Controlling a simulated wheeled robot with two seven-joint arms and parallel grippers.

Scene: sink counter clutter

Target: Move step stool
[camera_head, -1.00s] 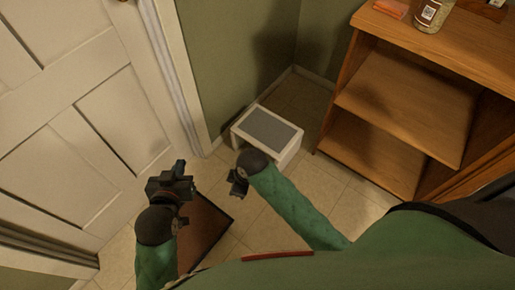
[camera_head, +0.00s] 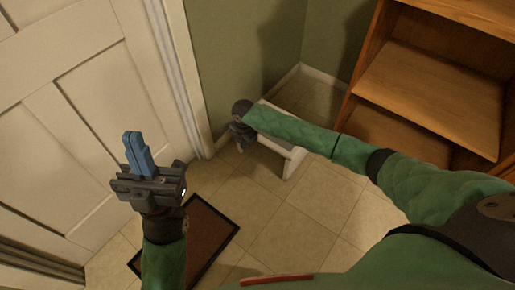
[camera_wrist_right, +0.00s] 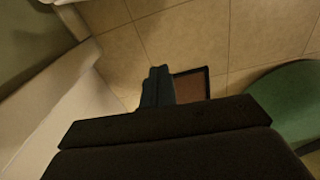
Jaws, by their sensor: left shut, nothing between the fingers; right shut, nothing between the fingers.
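The step stool (camera_head: 295,162) is white with a grey top and stands on the floor in the corner, between the door side and the wooden shelf. My right forearm covers most of it in the head view. My right gripper (camera_head: 243,142) is at the stool's left end, pointing downward; I cannot tell whether it touches the stool. In the right wrist view its fingers (camera_wrist_right: 157,82) are together and hold nothing. My left gripper (camera_head: 133,143) is shut and empty, raised in front of the door, away from the stool.
A white panelled door (camera_head: 60,110) is on the left. A brown mat with a dark border (camera_head: 195,240) lies on the tiled floor. A wooden shelf unit (camera_head: 430,85) stands right of the stool. The tiles in front of the stool (camera_head: 300,215) are clear.

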